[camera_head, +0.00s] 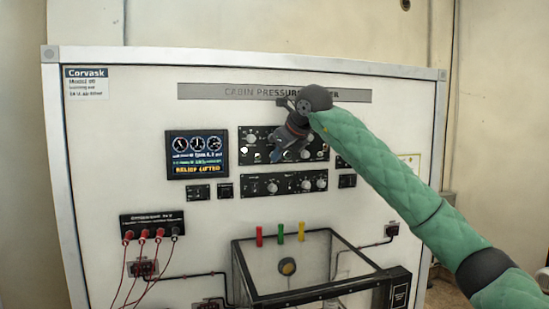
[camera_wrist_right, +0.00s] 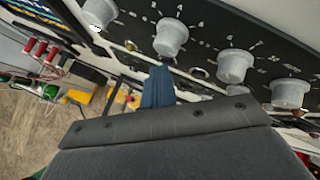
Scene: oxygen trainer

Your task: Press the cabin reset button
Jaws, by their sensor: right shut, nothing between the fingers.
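The upper black control panel (camera_head: 262,157) is on the white trainer board. It carries several knobs, and my right gripper covers its middle. My right gripper (camera_head: 277,154) is shut and empty, its blue fingertips close in front of this panel. The fingertips also show in the right wrist view (camera_wrist_right: 158,88), below a row of grey knobs, one of them a knob (camera_wrist_right: 171,37) just above them. I cannot tell whether they touch the panel. I cannot make out which control is the cabin reset button; its label is not readable and it may be hidden. My left gripper is out of view.
A display (camera_head: 197,154) reading "RELIEF LIFTED" is left of the panel. A lower knob panel (camera_head: 284,185) sits beneath. A clear box with a black rim (camera_head: 318,293) juts out below. Red leads hang from a black socket block (camera_head: 152,224) at lower left.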

